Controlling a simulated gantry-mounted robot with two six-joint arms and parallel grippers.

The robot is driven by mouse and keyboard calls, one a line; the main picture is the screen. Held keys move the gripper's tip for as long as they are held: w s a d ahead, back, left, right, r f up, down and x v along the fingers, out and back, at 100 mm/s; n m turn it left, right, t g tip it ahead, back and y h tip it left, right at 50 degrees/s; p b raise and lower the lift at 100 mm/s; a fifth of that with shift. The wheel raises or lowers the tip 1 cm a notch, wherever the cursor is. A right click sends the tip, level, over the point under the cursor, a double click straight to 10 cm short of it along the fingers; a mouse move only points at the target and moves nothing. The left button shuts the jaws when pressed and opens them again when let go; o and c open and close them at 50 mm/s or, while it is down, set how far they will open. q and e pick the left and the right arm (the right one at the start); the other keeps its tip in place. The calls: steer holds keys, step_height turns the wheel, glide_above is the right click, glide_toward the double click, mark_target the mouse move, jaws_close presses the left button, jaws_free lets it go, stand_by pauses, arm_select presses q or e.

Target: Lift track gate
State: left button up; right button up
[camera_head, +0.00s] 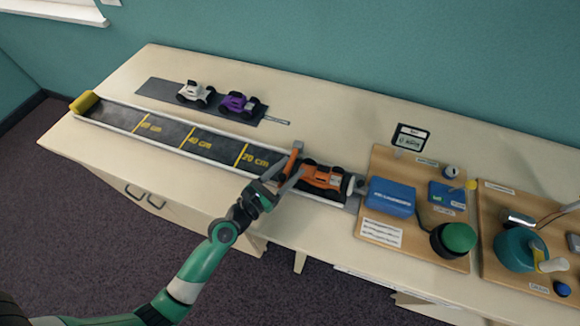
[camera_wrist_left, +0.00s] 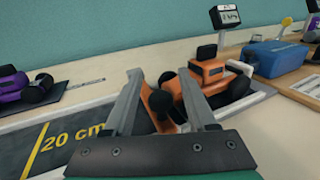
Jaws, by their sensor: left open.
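The dark track (camera_head: 190,138) with yellow distance marks runs along the table. The orange car (camera_wrist_left: 210,75) shows beyond and right of the fingers. The gate's lower part is partly hidden by the gripper. My right gripper is not in view.
A white car (camera_head: 195,92) and a purple car (camera_head: 238,104) stand on a grey strip behind the track. A yellow block (camera_head: 84,102) closes the track's far left end. A project board (camera_head: 410,237) with a blue box (camera_head: 391,197) stands to the right. The table's front left is clear.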

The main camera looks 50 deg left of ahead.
arm_select(q)
steer(key=shift+w, duration=0.3)
steer(key=shift+c, duration=0.4)
jaws_close()
stand_by(0.9)
